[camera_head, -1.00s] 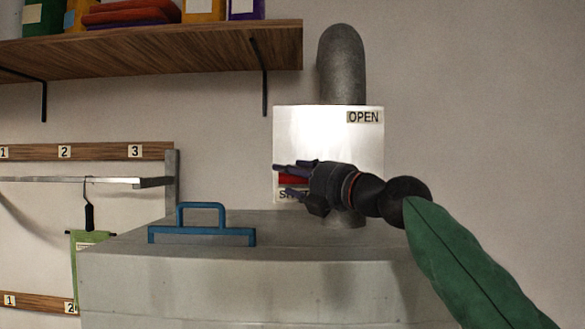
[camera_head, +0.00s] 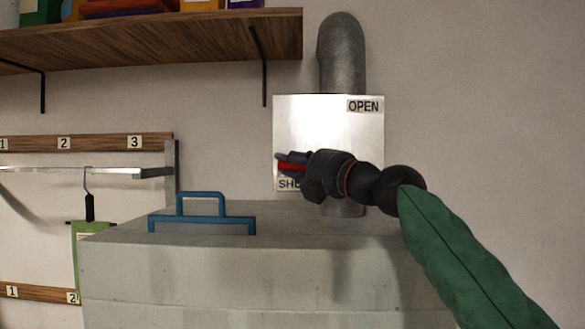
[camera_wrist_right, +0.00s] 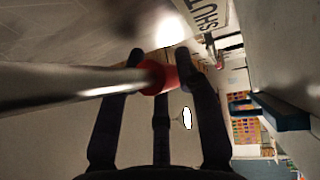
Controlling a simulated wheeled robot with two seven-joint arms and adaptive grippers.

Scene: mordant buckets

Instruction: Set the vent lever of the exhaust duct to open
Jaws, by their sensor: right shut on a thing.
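The exhaust duct (camera_head: 343,62) is a grey pipe on the wall with a white plate (camera_head: 328,122) marked OPEN at top right and SHUT at lower left. The vent lever's red grip (camera_head: 291,167) is at the lower left of the plate, by the SHUT label. In the right wrist view the lever is a metal rod (camera_wrist_right: 62,88) with a red grip (camera_wrist_right: 158,77). My right gripper (camera_head: 288,163) is shut on the red grip; its fingers (camera_wrist_right: 160,70) are around it. My arm hides part of the plate and the lever's rod. My left gripper is not in view.
Below the duct is a large grey box (camera_head: 250,265) with a blue handle (camera_head: 203,222) on top. A wooden shelf (camera_head: 150,45) is at upper left. A rail (camera_head: 80,172) with a hanging green item (camera_head: 91,245) is at left. The wall right of the plate is clear.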

